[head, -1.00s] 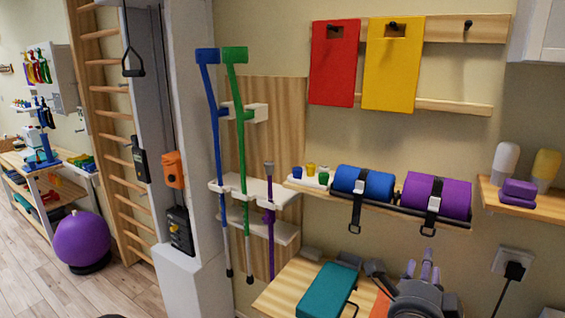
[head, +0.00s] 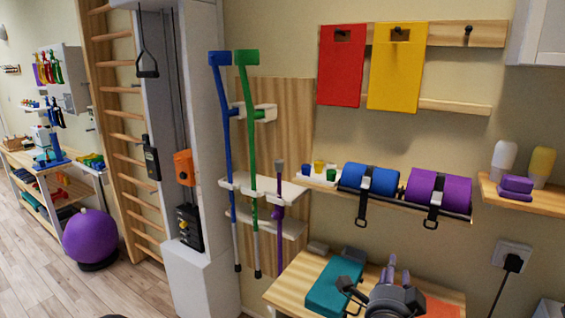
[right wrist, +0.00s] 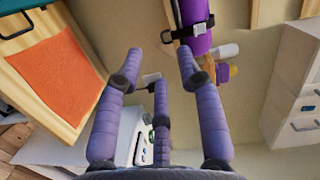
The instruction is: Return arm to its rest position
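My right gripper (head: 398,268) shows at the lower right of the head view, in front of the wooden table and pointing toward the wall. In the right wrist view its purple-grey fingers (right wrist: 158,62) are spread apart with nothing between them. My right arm's dark grey links lie below the fingers in the head view and hide part of the table. My left gripper is not in view.
The wooden table (head: 284,292) holds a teal case (head: 332,284) and an orange mat (head: 442,309). Above hangs a shelf with a blue roll (head: 369,180) and a purple roll (head: 440,192). Crutches (head: 253,165) hang left. Floor at left is clear around a purple ball (head: 90,237).

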